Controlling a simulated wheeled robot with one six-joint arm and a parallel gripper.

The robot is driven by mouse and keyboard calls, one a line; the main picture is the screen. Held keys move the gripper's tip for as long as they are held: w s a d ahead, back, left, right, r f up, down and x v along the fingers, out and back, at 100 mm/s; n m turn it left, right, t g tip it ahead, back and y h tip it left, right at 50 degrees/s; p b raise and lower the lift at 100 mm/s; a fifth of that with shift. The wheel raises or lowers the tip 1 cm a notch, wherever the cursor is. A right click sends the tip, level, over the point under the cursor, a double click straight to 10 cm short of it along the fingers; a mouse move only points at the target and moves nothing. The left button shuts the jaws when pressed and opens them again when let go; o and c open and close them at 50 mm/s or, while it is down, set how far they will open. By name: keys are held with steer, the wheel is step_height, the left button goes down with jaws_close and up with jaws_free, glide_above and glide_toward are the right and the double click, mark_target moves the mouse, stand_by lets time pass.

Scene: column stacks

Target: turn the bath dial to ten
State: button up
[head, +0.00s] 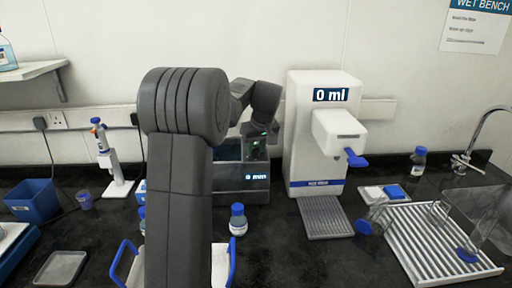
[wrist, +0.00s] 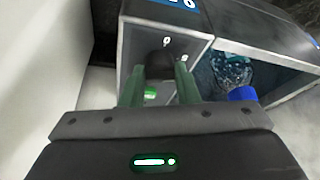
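The bath (head: 230,180) is a dark box at the back centre in the head view, with a front display (head: 256,177) reading 0 min. In the wrist view its dial (wrist: 160,65) is a dark knob on a grey panel (wrist: 198,40) with small white marks. My gripper (wrist: 160,75) has its two green fingers on either side of the dial, close to it. I cannot tell whether they touch it. In the head view my gripper (head: 258,140) is over the bath, and my arm hides the bath's left part.
In the wrist view, a blue-capped bottle (wrist: 235,75) is in the bath's opening beside the panel. In the head view, a white dispenser (head: 303,150) reading 0 ml stands right of the bath. Another blue-capped bottle (head: 238,220) stands in front of the bath.

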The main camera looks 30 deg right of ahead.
steer(key=shift+m, duration=0.3)
steer(key=m+h, duration=0.1)
steer(key=m, duration=0.2)
steer(key=m+g+h, duration=0.1)
steer(key=m, duration=0.2)
steer(key=shift+w+a+h, duration=0.15)
steer(key=shift+a+h, duration=0.05)
steer(key=shift+h, duration=0.1)
steer(key=m+g, duration=0.1)
steer(key=m, duration=0.2)
steer(key=m+g+h, duration=0.1)
steer(key=m, duration=0.3)
steer(key=shift+w, duration=0.1)
steer(key=shift+r+g, duration=0.1)
steer(key=shift+g, duration=0.2)
steer(key=o, duration=1)
steer(key=shift+c, duration=0.2)
steer(key=v, duration=1.3)
steer(key=shift+a+r+b, duration=0.25)
steer(key=shift+a+b, duration=0.05)
steer(key=shift+b, duration=0.05)
